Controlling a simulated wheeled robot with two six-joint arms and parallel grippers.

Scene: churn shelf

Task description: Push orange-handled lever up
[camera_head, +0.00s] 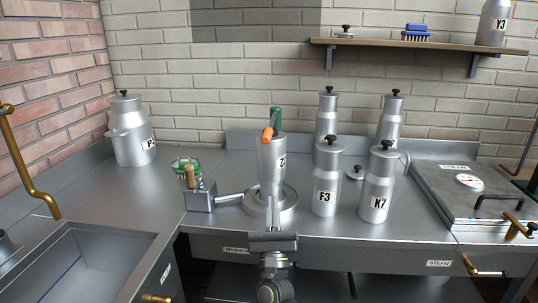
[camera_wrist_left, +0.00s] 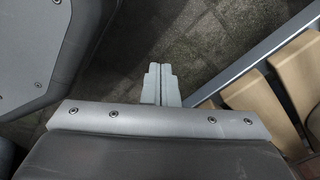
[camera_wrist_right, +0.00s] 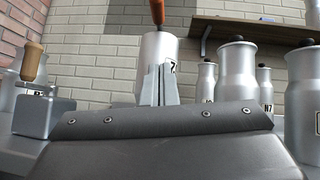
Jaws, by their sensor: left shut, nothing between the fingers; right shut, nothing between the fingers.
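The orange-handled lever (camera_head: 267,134) shows at the top of a metal can labelled with a Z (camera_head: 271,160), which stands on a round metal base (camera_head: 257,206). In the right wrist view the orange handle (camera_wrist_right: 157,12) rises above the can (camera_wrist_right: 157,50) and is cut off by the top edge. My right gripper (camera_head: 272,203) is shut and empty, in front of the can and below the handle; its fingers also show in the right wrist view (camera_wrist_right: 158,75). My left gripper (camera_wrist_left: 159,75) is shut and empty over a dark floor, outside the head view.
A green handle (camera_head: 276,116) stands behind the orange one. A metal box (camera_head: 200,198) with a wooden knob joins the base by a pipe. Cans F3 (camera_head: 326,185) and K7 (camera_head: 378,187) stand close on the right. A sink (camera_head: 85,265) lies front left.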

